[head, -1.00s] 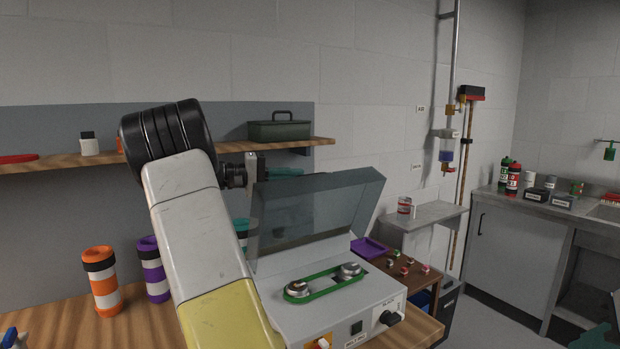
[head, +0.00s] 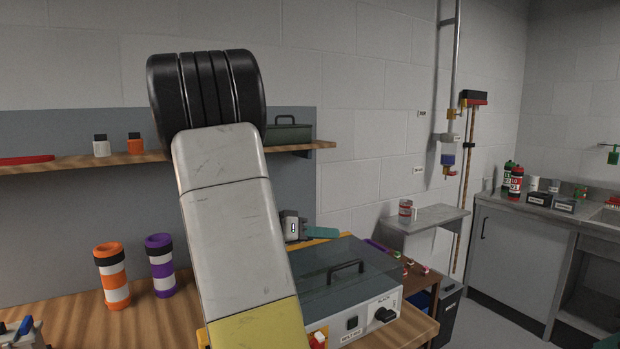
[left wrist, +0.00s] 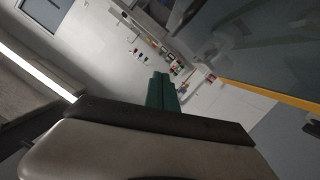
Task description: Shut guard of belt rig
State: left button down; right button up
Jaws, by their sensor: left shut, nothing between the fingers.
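A teal piece of my right gripper (head: 609,342) shows at the bottom right corner, cut off.
Orange (head: 112,276) and purple (head: 160,265) banded canisters stand on the wooden bench (head: 70,318) to the left. A shelf (head: 70,163) runs along the wall above.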

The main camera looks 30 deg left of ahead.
pick_arm(q)
jog(key=shift+m+y, duration=0.3)
jog(key=shift+m, duration=0.5)
jog(key=f, duration=0.1)
jog(key=d+f, duration=0.1)
jog(key=f, duration=0.1)
jog(key=s+f, duration=0.1)
jog(key=shift+d+f, duration=0.25)
jog(key=shift+d, duration=0.15)
jog(key=shift+s+d+f, duration=0.1)
jog(key=shift+d+f, duration=0.05)
jog(key=shift+f, duration=0.3)
jog(key=shift+s+d+f, duration=0.1)
jog(key=shift+f, duration=0.35)
